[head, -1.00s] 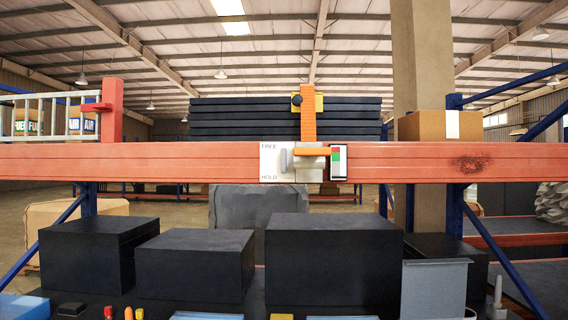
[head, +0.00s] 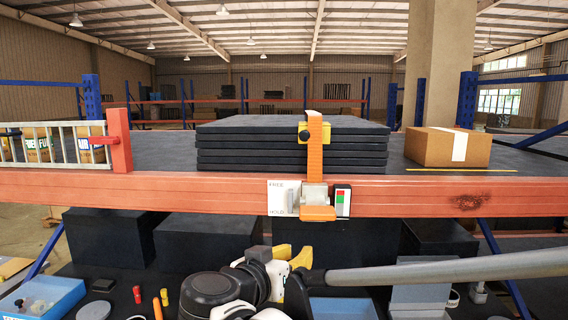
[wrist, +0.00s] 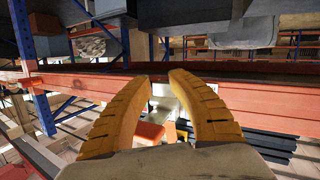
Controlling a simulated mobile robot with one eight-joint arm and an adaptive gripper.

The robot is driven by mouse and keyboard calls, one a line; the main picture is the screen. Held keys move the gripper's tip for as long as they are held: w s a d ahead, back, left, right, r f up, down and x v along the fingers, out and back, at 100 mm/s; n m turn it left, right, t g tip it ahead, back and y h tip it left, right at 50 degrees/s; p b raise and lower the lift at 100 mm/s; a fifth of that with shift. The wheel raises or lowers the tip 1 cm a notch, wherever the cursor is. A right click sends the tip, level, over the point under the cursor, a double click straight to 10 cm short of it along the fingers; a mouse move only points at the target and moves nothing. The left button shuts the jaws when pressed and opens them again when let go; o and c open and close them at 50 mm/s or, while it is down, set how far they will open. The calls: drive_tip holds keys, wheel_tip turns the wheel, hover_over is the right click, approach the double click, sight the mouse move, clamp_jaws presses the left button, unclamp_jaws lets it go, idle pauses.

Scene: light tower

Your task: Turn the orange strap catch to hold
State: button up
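The orange catch (head: 318,213) is a short block in front of a grey housing on the red beam, below the upright orange strap (head: 315,160). The white FREE/HOLD plate (head: 281,190) is to its left, with FREE above and HOLD below. The catch appears near HOLD's height, but I cannot tell its exact setting. My gripper (head: 293,257) is below and in front of the beam, apart from the catch. In the wrist view its yellow fingers (wrist: 161,78) are spread, with nothing held. An orange part (wrist: 150,132) shows between them, partly hidden.
A red and green indicator (head: 342,203) is right of the catch. Black slabs (head: 240,150) lie behind the strap, and a cardboard box (head: 448,147) stands to the right. Black boxes (head: 110,235) and a blue bin (head: 42,298) are below the beam.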

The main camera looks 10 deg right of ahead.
sight(290, 201)
drive_tip(key=w+a+r+m+t+h+p, duration=0.1)
drive_tip(key=w+a+r+t+p, duration=0.15)
drive_tip(key=a+r, duration=0.5)
drive_tip(key=s+d+p+x, duration=0.1)
drive_tip(key=x, duration=0.9)
drive_tip(key=shift+w+d+r, duration=0.2)
drive_tip(key=shift+d+r, duration=0.25)
drive_tip(key=shift+d, duration=0.05)
drive_tip(key=shift+c, duration=0.4)
